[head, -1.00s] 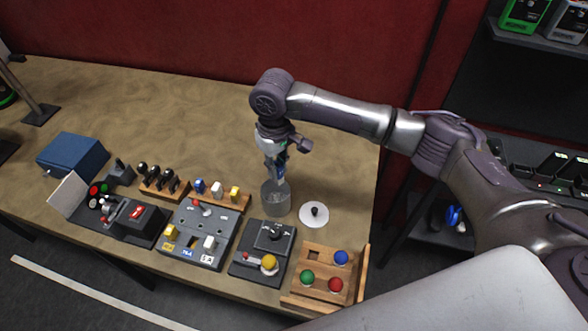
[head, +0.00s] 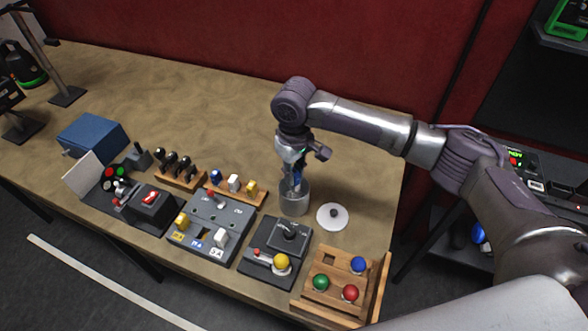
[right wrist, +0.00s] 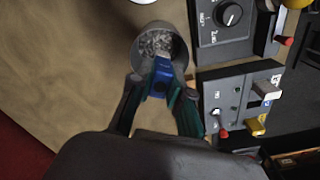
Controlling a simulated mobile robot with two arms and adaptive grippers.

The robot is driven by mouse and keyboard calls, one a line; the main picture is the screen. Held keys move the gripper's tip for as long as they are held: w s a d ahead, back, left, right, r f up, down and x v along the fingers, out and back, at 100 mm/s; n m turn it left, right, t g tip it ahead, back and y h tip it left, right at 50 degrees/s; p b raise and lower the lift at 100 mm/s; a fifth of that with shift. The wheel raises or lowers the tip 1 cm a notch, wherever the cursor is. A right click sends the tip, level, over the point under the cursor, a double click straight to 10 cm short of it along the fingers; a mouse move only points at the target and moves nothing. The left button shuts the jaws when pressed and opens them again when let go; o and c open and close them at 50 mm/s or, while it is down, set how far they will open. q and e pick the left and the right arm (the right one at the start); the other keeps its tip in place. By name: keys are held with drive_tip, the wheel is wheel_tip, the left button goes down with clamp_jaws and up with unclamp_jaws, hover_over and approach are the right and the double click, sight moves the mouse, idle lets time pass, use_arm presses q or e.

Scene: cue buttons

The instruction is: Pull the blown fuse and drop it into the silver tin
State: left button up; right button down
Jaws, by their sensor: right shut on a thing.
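My right gripper (head: 293,183) points down at the mouth of the silver tin (head: 295,205). In the right wrist view its fingers (right wrist: 158,86) are shut on a blue fuse (right wrist: 160,77), whose far end overlaps the tin's opening. The tin (right wrist: 181,48) has a grey, crumpled-looking inside there. The grey fuse box (head: 222,211) stands left of the tin; it carries a yellow fuse (head: 182,222) and a white fuse (head: 219,238), with a dark empty slot between them. My left gripper is not in view.
A wooden rack (head: 240,198) behind the fuse box holds blue, white and yellow fuses. A white disc with a black knob (head: 333,216) lies right of the tin. A dial panel (head: 275,247) and a wooden ball tray (head: 328,300) are in front. The table behind is clear.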

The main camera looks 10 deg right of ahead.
drive_tip(key=shift+f, duration=0.6)
drive_tip(key=c, duration=1)
unclamp_jaws()
wheel_tip(320, 180, up, 7)
drive_tip(key=p, duration=0.8)
